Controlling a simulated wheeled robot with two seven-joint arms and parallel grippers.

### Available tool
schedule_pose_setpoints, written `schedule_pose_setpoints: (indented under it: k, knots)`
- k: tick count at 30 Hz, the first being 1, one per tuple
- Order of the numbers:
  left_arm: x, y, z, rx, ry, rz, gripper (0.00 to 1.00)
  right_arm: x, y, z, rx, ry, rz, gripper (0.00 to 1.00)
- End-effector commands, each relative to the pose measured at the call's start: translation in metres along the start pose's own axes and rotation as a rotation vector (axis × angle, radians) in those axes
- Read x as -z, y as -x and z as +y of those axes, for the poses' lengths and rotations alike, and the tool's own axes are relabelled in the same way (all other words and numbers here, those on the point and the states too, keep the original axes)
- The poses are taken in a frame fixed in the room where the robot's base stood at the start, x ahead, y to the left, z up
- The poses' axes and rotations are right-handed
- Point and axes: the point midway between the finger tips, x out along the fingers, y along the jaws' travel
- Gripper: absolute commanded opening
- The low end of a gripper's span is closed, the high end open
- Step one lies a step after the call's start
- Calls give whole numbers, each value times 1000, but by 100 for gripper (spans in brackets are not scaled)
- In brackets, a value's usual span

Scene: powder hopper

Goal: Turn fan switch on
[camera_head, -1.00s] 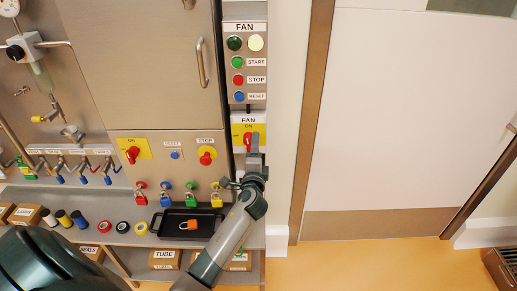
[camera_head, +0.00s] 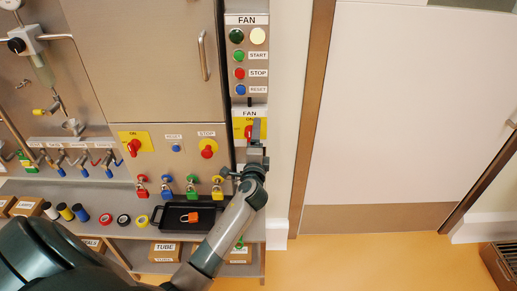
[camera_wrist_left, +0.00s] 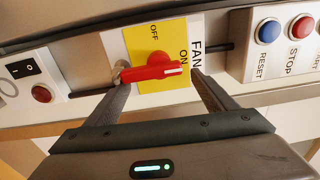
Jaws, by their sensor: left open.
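The fan switch is a red rotary handle (camera_wrist_left: 155,71) on a yellow plate (camera_wrist_left: 146,44) marked OFF and ON. In the left wrist view, the handle's white-marked end points to the ON label. The head view also shows the switch (camera_head: 248,132), partly hidden behind my gripper. My left gripper (camera_wrist_left: 158,82) is open, with one finger near each end of the handle; it also shows in the head view (camera_head: 257,126). I cannot tell whether either finger touches the handle. My right gripper is not in view.
The fan button box (camera_head: 247,60) with START, STOP and RESET buttons is above the switch. Another red switch (camera_head: 134,147) on yellow and a yellow-ringed STOP knob (camera_head: 208,149) are to the left. Below are coloured padlocks and a black tray (camera_head: 160,222).

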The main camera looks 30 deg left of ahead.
Motion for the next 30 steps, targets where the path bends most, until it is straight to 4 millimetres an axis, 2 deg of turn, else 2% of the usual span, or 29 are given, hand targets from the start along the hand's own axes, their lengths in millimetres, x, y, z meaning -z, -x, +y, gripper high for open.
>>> schedule_pose_setpoints:
  k: [1, 30]
  knots:
    - [-8, 1, 7, -13, -10, -18, 84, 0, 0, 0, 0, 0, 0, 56]
    - [1, 56, 0, -5, 5, -5, 84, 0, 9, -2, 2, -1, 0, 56]
